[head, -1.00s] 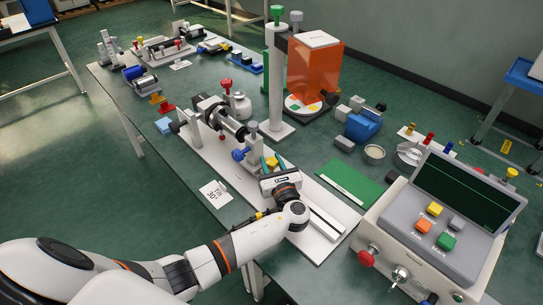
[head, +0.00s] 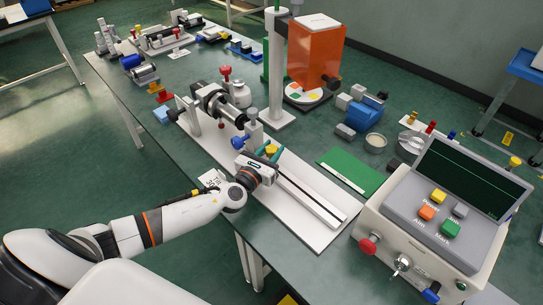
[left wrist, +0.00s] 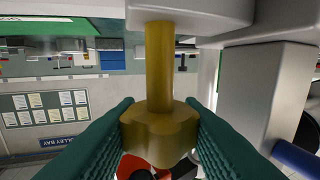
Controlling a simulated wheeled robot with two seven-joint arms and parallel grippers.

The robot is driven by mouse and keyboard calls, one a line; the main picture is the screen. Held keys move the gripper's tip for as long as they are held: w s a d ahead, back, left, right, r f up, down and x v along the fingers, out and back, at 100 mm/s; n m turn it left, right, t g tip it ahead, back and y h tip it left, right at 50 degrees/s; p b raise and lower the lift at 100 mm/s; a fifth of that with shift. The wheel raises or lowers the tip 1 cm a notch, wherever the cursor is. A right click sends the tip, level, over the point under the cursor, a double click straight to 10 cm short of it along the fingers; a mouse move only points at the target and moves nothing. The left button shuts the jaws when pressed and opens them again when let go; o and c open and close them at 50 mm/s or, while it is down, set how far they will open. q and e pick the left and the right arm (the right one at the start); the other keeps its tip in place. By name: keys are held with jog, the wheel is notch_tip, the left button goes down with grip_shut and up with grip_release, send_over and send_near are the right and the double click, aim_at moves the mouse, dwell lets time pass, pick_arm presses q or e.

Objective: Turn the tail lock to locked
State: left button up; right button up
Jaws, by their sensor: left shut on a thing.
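A yellow lobed knob (head: 271,149), which I take to be the tail lock, sits on the grey tailstock (head: 254,128) at the near end of the white bench lathe-like rig. My left gripper (head: 269,152) has its teal fingers around this knob. In the left wrist view the knob (left wrist: 160,133) is between the two teal fingertips (left wrist: 160,135), touching both, with its yellow shaft (left wrist: 160,65) running up into a light grey block. The lock's marking is not readable. My right gripper is not in view.
A blue knob (head: 240,142) is close to the left of the gripper. A white card (head: 211,180) lies beside the rig. A control console (head: 440,215) stands at right, and a green mat (head: 350,172) lies between. The white base's near end (head: 318,225) is clear.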

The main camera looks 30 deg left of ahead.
pick_arm(q)
jog(key=shift+m+h+b, duration=0.5)
jog(key=shift+h+b, duration=0.1)
jog(key=shift+h, duration=0.2)
jog(key=o, duration=1)
jog(key=shift+c, duration=0.2)
jog(key=s, duration=0.3)
jog(key=s+a+b, duration=0.1)
jog(key=s, duration=0.6)
jog(key=shift+s+a+f, duration=0.1)
jog(key=shift+a, duration=0.2)
jog(key=shift+s+a+b, duration=0.15)
jog(key=shift+s+b, duration=0.15)
jog(key=shift+s, duration=0.5)
